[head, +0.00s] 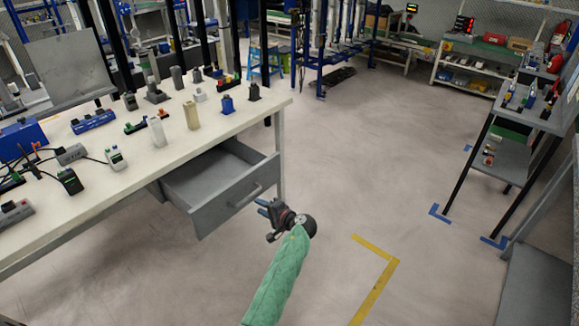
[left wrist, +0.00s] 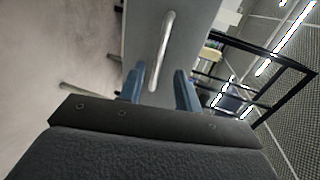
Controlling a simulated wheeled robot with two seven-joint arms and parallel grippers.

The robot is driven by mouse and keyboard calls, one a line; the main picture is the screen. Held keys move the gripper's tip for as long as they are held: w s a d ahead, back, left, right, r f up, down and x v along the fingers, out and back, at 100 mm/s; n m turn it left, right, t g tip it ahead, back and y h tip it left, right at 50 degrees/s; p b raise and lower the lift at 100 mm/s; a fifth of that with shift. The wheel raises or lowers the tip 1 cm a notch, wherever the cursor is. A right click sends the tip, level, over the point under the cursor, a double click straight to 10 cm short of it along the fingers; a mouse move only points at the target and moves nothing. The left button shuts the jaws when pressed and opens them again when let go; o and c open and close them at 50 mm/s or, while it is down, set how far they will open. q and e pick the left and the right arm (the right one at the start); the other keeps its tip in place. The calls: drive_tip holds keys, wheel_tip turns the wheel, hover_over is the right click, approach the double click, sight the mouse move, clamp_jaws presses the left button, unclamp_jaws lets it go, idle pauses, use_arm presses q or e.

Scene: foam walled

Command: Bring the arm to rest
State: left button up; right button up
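My left gripper (head: 263,208) is in front of the workbench, just right of the open grey drawer (head: 223,209) in the head view. Its blue fingers point toward the drawer front. In the left wrist view the gripper (left wrist: 160,90) has its two blue fingers apart with nothing between them. The drawer's silver handle (left wrist: 166,52) shows beyond the fingertips, apart from them; it also shows in the head view (head: 245,196). The drawer is pulled out, and its visible inside looks empty. My right gripper is in neither view.
A grey shelf rack (head: 515,175) stands at the right. The floor (head: 350,170) between them is clear, with yellow tape (head: 378,285) marked on it.

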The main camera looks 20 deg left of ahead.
use_arm(q)
drive_tip(key=s+d+r+n+h, duration=0.2)
drive_tip(key=s+d+r+h, duration=0.2)
drive_tip(key=s+d+h, duration=0.4)
drive_tip(key=s+d+r+n+h, duration=0.25)
drive_tip(key=s+d+h, duration=0.3)
drive_tip(key=s, duration=0.45)
drive_tip(key=s+d+f+g, duration=0.1)
drive_tip(key=s+f, duration=0.1)
drive_tip(key=s, duration=0.7)
drive_tip(key=s+d+f+m+g+h, duration=0.1)
drive_tip(key=s+f+g, duration=0.1)
drive_tip(key=s, duration=0.8)
drive_tip(key=s+d+f+m+g+h, duration=0.1)
drive_tip(key=s+f, duration=0.2)
drive_tip(key=s, duration=0.7)
drive_tip(key=shift+f, duration=0.3)
drive_tip(key=shift+d, duration=0.1)
